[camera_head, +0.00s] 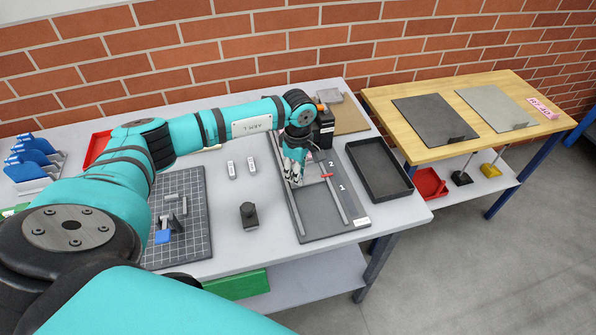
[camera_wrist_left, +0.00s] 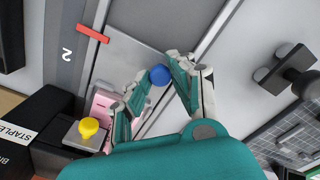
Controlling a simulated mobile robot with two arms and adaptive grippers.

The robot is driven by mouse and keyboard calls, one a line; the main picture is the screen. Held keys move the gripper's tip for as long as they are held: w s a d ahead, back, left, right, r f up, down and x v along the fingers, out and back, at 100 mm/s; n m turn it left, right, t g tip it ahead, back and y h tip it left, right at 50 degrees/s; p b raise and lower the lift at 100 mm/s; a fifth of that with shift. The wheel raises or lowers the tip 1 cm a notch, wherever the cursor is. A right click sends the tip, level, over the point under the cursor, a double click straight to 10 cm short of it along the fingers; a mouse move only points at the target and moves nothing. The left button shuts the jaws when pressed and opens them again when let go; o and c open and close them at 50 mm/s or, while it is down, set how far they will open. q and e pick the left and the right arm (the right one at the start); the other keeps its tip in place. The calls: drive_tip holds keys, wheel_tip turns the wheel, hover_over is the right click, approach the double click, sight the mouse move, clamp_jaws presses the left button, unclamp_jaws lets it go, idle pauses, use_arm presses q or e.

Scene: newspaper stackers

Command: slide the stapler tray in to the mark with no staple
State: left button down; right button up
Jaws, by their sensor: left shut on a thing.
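The stapler tray is a light grey plate (camera_wrist_left: 135,50) with a blue knob (camera_wrist_left: 160,75), seen in the left wrist view. My left gripper (camera_head: 293,178) is closed around this knob, which shows between its fingertips in the left wrist view (camera_wrist_left: 162,76). The tray lies between the rails of a dark base (camera_head: 318,237). A red pointer (camera_head: 327,176) lies across the right rail, between the marks 2 (camera_head: 330,163) and 1 (camera_head: 342,188). The black stapler (camera_head: 325,122) stands at the far end, with a yellow button (camera_wrist_left: 88,126). My right gripper is not in view.
A black empty tray (camera_head: 379,170) lies right of the base. A dark knobbed block (camera_head: 249,215) and two small white pieces (camera_head: 231,169) stand to the left, beside a gridded mat (camera_head: 190,240). A wooden table (camera_head: 455,135) stands further right.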

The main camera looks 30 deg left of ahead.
use_arm(q)
drive_tip(key=shift+w+a+f+b, duration=0.1)
drive_tip(key=shift+w+a+b, duration=0.15)
drive_tip(key=shift+b, duration=0.1)
drive_tip(key=w+a+b, duration=0.2)
drive_tip(key=b, duration=0.1)
drive_tip(key=shift+w+a+f, duration=0.1)
drive_tip(key=shift+w+a, duration=0.05)
drive_tip(key=shift+a, duration=0.25)
drive_tip(key=shift+w+a, duration=0.2)
drive_tip(key=shift+r, duration=0.35)
drive_tip(key=c, duration=1.1)
unclamp_jaws()
drive_tip(key=shift+a+f, duration=0.1)
drive_tip(key=shift+c, duration=0.2)
drive_tip(key=shift+r, duration=0.25)
wheel_tip(320, 180, up, 12)
drive_tip(key=shift+f, duration=0.25)
